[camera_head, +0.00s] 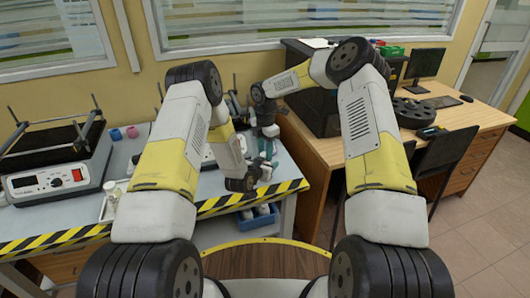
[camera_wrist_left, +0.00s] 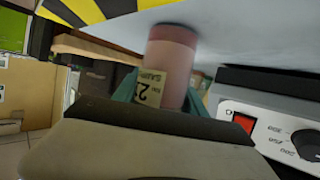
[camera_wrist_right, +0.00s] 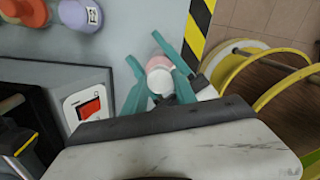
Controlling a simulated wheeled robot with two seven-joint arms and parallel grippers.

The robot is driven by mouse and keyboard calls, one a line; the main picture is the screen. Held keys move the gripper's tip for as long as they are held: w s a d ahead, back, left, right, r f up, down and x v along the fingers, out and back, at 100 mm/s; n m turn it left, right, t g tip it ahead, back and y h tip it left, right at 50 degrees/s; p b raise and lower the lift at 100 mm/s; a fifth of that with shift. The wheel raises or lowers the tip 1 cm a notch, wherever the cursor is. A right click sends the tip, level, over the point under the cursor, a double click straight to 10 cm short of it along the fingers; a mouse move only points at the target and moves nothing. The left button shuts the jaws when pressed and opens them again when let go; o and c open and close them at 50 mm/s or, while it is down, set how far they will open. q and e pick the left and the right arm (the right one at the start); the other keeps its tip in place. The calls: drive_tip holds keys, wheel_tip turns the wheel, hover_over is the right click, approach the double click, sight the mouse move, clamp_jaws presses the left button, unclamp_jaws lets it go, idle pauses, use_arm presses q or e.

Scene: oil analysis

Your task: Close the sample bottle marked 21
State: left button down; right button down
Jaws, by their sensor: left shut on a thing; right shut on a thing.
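The sample bottle (camera_wrist_left: 175,62) is pink, with a label showing part of a number that starts with 2. In the left wrist view it stands between the teal fingers of my left gripper (camera_wrist_left: 160,92), close to the table surface; whether it touches is unclear. My left gripper (camera_head: 263,172) is shut on it. My right gripper (camera_head: 267,148) points down above it, and its teal fingers (camera_wrist_right: 160,88) are shut on a white round cap (camera_wrist_right: 160,81). The cap lies over the pink bottle (camera_wrist_right: 157,61); I cannot tell whether it is seated.
Purple (camera_wrist_right: 80,15) and orange (camera_wrist_right: 78,3) items show in the right wrist view. The striped table edge (camera_head: 75,238) is close by. A blue bin (camera_head: 258,219) sits below.

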drive_tip(key=m, duration=0.3)
drive_tip(key=c, duration=1)
unclamp_jaws()
drive_tip(key=shift+r, duration=2.3)
drive_tip(key=o, duration=0.6)
drive_tip(key=shift+c, duration=0.2)
wheel_tip(320, 180, up, 12)
